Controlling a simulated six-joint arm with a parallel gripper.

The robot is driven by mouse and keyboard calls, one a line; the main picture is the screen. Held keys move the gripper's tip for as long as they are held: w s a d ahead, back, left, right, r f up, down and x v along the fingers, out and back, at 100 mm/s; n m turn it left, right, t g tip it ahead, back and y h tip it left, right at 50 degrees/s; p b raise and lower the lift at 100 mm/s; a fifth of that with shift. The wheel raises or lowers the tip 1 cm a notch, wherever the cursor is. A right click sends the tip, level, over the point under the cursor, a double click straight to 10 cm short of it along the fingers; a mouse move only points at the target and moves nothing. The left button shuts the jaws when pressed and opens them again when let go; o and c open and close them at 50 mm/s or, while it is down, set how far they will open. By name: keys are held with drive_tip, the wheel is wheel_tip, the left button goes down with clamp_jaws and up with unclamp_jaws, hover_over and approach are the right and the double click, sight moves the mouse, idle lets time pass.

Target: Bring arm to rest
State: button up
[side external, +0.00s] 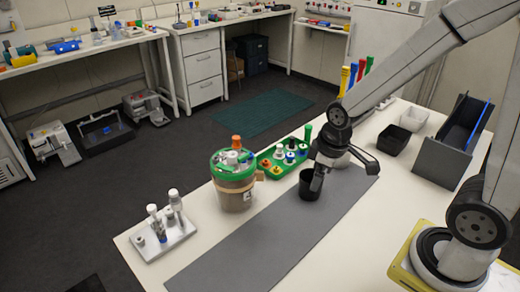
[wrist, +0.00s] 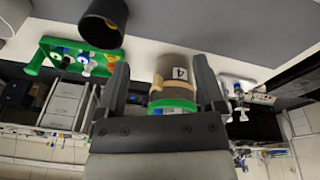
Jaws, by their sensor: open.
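My gripper (side external: 318,182) hangs over the grey mat (side external: 265,240), close to a small black cup (side external: 309,186). In the wrist view my gripper (wrist: 160,75) shows two dark fingers spread apart. The space between them is empty. Beyond the fingers stands the bioreactor vessel (wrist: 178,74) with a green lid and a label reading 4. The same vessel (side external: 234,192) stands upright on the table in the side view. The black cup (wrist: 103,22) also shows at the top of the wrist view. In the side view my wrist partly covers the cup, and the fingertips are hard to make out.
A green tray (side external: 267,170) with several coloured caps sits behind the cup. A metal rack (side external: 165,243) with vials is at the front left. A dark grey bin (side external: 432,165) and small black (side external: 392,138) and white (side external: 413,119) boxes stand right. The mat's front is clear.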

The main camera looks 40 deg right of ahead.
drive_tip(key=s+a+m, duration=0.1)
drive_tip(key=m, duration=0.1)
drive_tip(key=s+f+m, duration=0.1)
drive_tip(key=m, duration=0.1)
drive_tip(key=shift+s+a, duration=0.15)
drive_tip(key=shift+a, duration=0.2)
